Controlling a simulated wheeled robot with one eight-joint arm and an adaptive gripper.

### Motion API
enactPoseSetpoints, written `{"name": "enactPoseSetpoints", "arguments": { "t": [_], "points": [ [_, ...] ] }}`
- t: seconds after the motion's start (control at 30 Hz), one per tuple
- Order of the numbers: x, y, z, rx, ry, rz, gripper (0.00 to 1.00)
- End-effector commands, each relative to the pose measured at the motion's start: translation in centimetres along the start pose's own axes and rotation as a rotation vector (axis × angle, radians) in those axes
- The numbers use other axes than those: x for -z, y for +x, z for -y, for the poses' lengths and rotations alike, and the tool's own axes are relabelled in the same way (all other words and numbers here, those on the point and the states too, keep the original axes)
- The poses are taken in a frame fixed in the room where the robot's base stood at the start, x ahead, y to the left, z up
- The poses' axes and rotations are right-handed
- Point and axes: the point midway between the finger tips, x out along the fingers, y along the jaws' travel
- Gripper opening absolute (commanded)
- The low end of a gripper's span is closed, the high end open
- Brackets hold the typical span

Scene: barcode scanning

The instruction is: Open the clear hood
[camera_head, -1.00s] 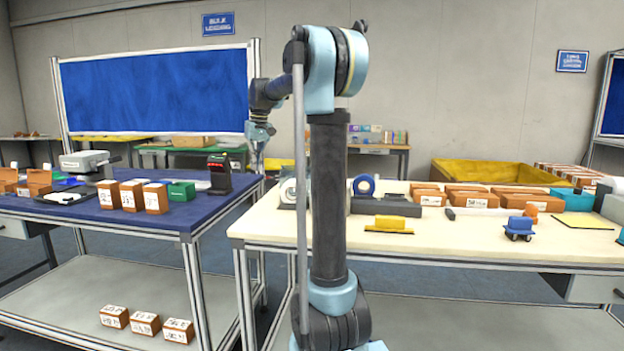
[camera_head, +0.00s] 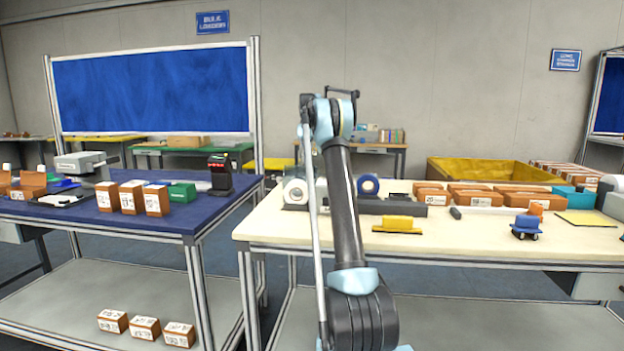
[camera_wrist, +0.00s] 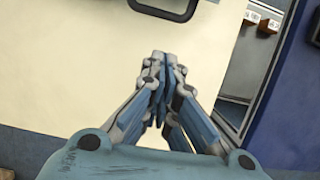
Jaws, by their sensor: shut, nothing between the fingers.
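My gripper (camera_wrist: 158,88) shows in the wrist view with its fingers together and empty. It is over the cream tabletop (camera_wrist: 75,70), apart from anything I can make out. In the head view my gripper is hidden behind my arm. A dark rounded loop (camera_wrist: 165,14), like a handle or frame, is cut off by the top edge of the wrist view, ahead of my fingertips. I cannot tell whether it belongs to the clear hood. I cannot make out a clear hood in either view; my arm covers part of the cream table's left side.
On the cream table (camera_head: 450,247) stand a white roll (camera_head: 295,190), a blue roll (camera_head: 368,184), a yellow block (camera_head: 398,223), brown boxes (camera_head: 480,198) and a blue cart (camera_head: 526,227). The blue table (camera_head: 90,221) with a scanner (camera_head: 220,174) is left, across a gap.

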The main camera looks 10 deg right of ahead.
Motion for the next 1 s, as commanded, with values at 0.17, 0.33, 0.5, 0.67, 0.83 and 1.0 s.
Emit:
{"name": "enactPoseSetpoints", "arguments": {
  "t": [0.17,0.33,0.5,0.67,0.83,1.0],
  "points": [
    [0.9,0.4,-0.3,-0.004,0.027,0.018,0.00],
    [0.9,1.4,-0.3,-0.005,0.028,0.020,0.00],
    [0.8,3.6,-0.1,-0.005,0.026,0.019,0.00],
    [0.7,6.0,-0.1,-0.005,0.024,0.019,0.00],
    [0.6,8.5,0.0,-0.005,0.024,0.019,0.00],
    [0.3,10.2,0.0,-0.005,0.024,0.019,0.00]
  ]
}}
